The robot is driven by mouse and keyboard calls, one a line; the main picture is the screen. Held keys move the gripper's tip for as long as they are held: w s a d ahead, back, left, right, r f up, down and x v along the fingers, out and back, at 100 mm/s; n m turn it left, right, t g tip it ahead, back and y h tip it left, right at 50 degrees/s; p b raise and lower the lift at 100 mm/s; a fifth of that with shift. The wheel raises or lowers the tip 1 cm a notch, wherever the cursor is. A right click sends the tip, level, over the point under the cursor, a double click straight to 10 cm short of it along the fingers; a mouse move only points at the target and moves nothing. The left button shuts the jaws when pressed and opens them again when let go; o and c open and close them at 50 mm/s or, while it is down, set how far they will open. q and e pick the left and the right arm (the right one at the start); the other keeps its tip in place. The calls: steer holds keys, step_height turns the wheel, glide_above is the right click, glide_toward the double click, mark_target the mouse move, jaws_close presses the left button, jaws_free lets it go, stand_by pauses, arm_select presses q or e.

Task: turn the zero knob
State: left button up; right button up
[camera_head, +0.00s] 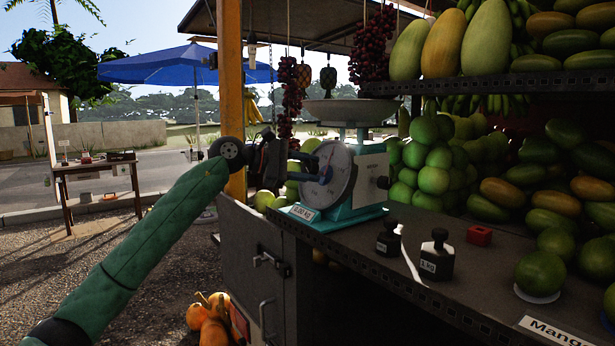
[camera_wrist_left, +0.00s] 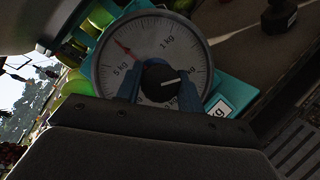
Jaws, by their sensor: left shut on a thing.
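The scale (camera_head: 352,185) stands on the dark counter, with a teal base and a round white dial (camera_head: 330,177) facing left toward my arm. In the left wrist view the dial (camera_wrist_left: 150,45) fills the upper middle, and its red needle points to the upper left, near the 5 kg mark. The black zero knob (camera_wrist_left: 160,82) sits below the dial's centre. My left gripper (camera_wrist_left: 158,90) is shut on the knob, with one blue finger on each side. In the head view my left gripper (camera_head: 300,170) reaches the dial from the left. My right gripper is not in view.
Two black weights stand right of the scale, one (camera_head: 437,258) in front and one (camera_head: 389,240) behind. A red block (camera_head: 479,236) and green fruit (camera_head: 540,272) lie farther right. A metal pan (camera_head: 350,111) tops the scale. A wooden post (camera_head: 231,90) stands behind my left wrist.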

arm_select(q)
steer(key=shift+f+m+g+b, duration=0.1)
steer(key=shift+m+g+b, duration=0.2)
steer(key=shift+m+b, duration=0.5)
steer(key=o, duration=1)
steer(key=shift+a, duration=0.15)
steer(key=shift+r+v, duration=0.2)
steer(key=shift+v, duration=3.55)
